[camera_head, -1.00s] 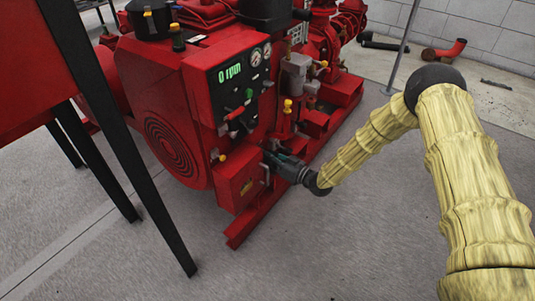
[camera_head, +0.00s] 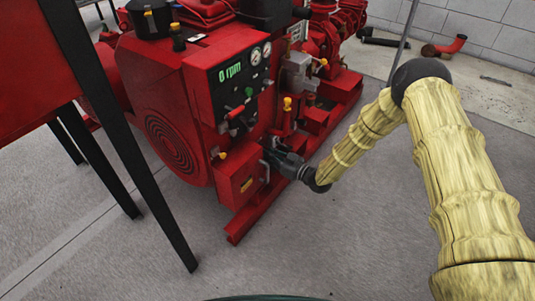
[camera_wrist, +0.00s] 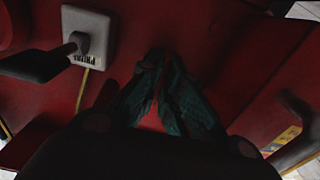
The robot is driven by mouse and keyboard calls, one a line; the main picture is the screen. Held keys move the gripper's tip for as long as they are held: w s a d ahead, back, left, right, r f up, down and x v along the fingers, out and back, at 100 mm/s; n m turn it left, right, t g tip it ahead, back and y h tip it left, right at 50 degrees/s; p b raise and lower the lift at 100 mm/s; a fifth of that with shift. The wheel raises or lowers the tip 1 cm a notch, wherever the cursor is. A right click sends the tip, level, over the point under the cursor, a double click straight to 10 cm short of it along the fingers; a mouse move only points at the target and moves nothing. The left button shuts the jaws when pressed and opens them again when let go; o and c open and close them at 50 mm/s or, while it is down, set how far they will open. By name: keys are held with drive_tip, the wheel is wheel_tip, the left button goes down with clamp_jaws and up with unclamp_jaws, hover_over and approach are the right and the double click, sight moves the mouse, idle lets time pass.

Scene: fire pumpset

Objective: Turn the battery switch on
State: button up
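In the wrist view a dark lever (camera_wrist: 40,62) sticks out to the left from a pale square plate (camera_wrist: 90,38) with a partly legible label. It looks like a switch; I cannot tell for sure whether it is the battery switch. My gripper (camera_wrist: 154,58) has its green-grey fingers drawn together at the tips, with nothing clearly held. They point at the red panel, right of the plate and apart from the lever. In the head view my gripper (camera_head: 268,153) is at the side of the red box (camera_head: 238,182), and the lever is hidden.
Above the box is the control panel (camera_head: 232,85) with gauges and a lit rpm display. A second dark handle-like part (camera_wrist: 292,125) shows at the right in the wrist view. A red cabinet on black legs (camera_head: 125,150) stands at left. The floor in front is clear.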

drive_tip(key=o, duration=0.4)
drive_tip(key=shift+w+d+f, duration=0.1)
drive_tip(key=shift+d+f, duration=0.05)
drive_tip(key=shift+d, duration=0.1)
drive_tip(key=shift+a, duration=0.1)
drive_tip(key=v, duration=1.2)
